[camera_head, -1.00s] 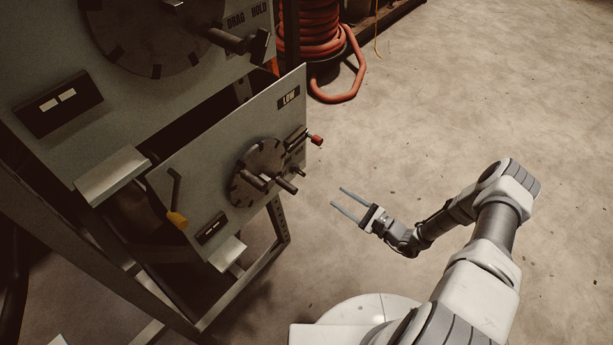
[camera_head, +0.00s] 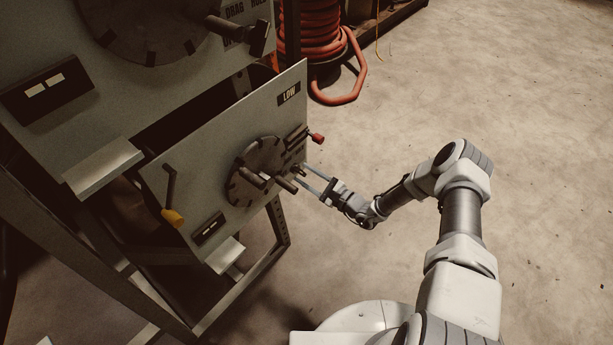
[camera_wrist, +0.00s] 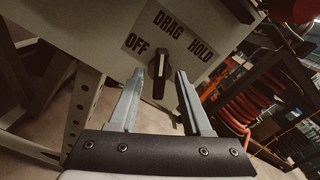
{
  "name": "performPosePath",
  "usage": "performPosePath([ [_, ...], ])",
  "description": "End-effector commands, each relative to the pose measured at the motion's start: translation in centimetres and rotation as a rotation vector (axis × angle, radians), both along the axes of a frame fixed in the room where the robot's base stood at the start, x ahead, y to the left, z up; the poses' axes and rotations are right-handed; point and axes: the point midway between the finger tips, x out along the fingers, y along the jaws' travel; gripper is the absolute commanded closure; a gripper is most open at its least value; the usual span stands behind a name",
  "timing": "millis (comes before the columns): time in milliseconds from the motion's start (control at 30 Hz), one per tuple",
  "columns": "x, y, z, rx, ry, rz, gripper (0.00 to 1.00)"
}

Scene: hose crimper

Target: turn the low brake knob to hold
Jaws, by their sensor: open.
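The low brake knob (camera_wrist: 158,83) is a small black knob with a pale line on it, on the grey lower panel (camera_head: 215,130) marked LOW. In the wrist view it stands beneath the labels OFF (camera_wrist: 139,41), DRAG (camera_wrist: 169,23) and HOLD (camera_wrist: 202,50). Its pale line runs nearly upright, tilted slightly right, roughly toward DRAG. My gripper (camera_head: 302,172) is open, its fingers reaching toward the panel's right edge. In the wrist view the knob appears between the fingertips, closer to the left one. I cannot tell whether they touch it.
A notched dial (camera_head: 258,165) with protruding handles is just left of my fingers. A red-tipped lever (camera_head: 317,138) sticks out above them. A yellow-tipped lever (camera_head: 172,217) is at the panel's left. A red hose coil (camera_head: 318,45) stands behind. Floor on the right is clear.

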Motion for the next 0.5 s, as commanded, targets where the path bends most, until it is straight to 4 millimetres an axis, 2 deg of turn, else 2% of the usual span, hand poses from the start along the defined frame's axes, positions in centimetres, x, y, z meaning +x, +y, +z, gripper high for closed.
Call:
performPosePath([
  [100,0.00,-0.02,0.02,0.000,0.000,0.000,0.51],
  [367,-0.02,-0.03,0.00,0.000,0.000,0.000,0.98],
  [500,-0.03,-0.04,0.00,0.000,0.000,0.000,1.00],
])
